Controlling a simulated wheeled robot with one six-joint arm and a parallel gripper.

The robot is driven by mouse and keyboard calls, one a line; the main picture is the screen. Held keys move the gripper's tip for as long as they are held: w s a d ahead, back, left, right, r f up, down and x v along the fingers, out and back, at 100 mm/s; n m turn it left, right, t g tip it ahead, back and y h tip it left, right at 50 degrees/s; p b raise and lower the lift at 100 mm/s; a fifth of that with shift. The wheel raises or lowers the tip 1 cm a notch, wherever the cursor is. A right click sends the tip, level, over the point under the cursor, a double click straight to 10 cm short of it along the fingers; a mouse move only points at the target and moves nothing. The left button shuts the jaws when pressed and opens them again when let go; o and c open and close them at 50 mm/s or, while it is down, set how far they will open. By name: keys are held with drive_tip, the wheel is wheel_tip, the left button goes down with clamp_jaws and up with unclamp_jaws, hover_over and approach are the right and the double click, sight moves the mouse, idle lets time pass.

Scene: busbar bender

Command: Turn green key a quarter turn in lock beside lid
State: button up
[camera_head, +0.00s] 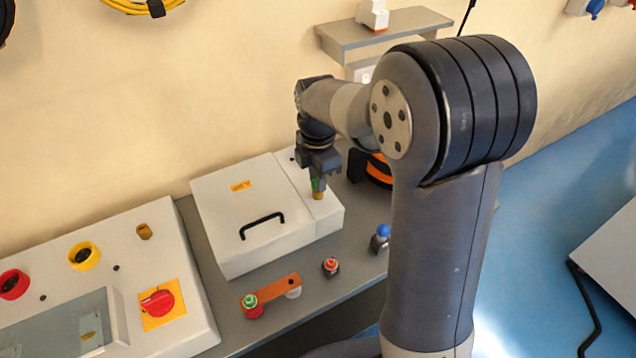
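The white box's lid (235,205) is closed, with a black handle (262,226) near its front edge. To the right of the lid, a brass lock cylinder (318,196) shows on the box's narrow side strip. The green key (315,185) shows just above the brass, mostly hidden by my gripper. My gripper (320,181) points down over the lock, and its fingers appear closed around the key's head. The key's turn angle cannot be made out.
A blue-topped part (381,238) stands at right. A control panel (185,262) is at left. A black-and-orange object (378,171) sits behind my gripper, below a wall shelf (385,31).

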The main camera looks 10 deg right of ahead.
clamp_jaws()
drive_tip(key=m+p, duration=0.1)
drive_tip(key=m, duration=0.3)
drive_tip(key=shift+m, duration=0.9)
drive_tip(key=m, duration=0.3)
drive_tip(key=shift+m+p, duration=0.3)
drive_tip(key=shift+m, duration=1.1)
